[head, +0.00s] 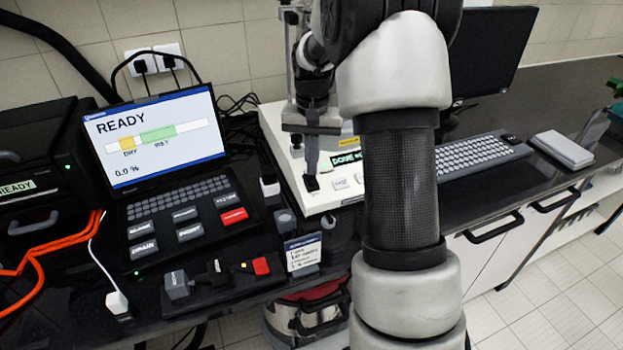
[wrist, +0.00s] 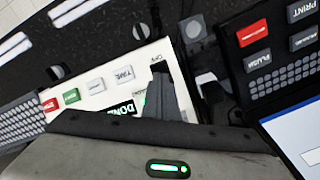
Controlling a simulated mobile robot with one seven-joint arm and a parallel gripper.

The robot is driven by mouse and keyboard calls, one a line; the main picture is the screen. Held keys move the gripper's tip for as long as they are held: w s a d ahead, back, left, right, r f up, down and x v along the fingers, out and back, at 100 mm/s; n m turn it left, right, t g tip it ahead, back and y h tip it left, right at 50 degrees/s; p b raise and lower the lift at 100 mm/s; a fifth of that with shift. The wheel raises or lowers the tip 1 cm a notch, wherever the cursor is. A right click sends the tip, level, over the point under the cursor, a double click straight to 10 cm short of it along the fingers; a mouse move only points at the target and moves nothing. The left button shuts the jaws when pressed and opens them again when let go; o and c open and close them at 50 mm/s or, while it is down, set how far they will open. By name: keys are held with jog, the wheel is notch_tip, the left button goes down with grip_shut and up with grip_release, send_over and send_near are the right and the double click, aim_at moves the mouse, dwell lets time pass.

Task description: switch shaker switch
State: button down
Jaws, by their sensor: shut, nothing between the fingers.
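The white shaker base (head: 335,195) stands on the dark bench, with a display reading DONE and push buttons on its front panel. The small black shaker switch (head: 311,183) is at the left end of this panel. My gripper (head: 311,168) is shut and empty, pointing down with its tips right at the switch. In the wrist view the closed fingers (wrist: 165,102) reach to the black switch (wrist: 160,67), beside small lettering that seems to read OFF. The fingers partly cover the switch, so I cannot tell its position or whether they touch it.
A laptop-like console (head: 158,140) reading READY stands left of the shaker. A small label card (head: 303,254) and a dark tray (head: 220,285) are at the front edge. A keyboard (head: 470,155) lies right. My arm hides part of the panel.

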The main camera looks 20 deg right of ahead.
aim_at(313, 184)
jog(key=shift+f+b, duration=0.85)
jog(key=shift+f, duration=0.6)
dwell(0.6)
jog(key=shift+r, duration=0.1)
notch_tip(313, 184, up, 7)
jog(key=p, duration=0.5)
jog(key=shift+s, duration=0.1)
dwell(0.6)
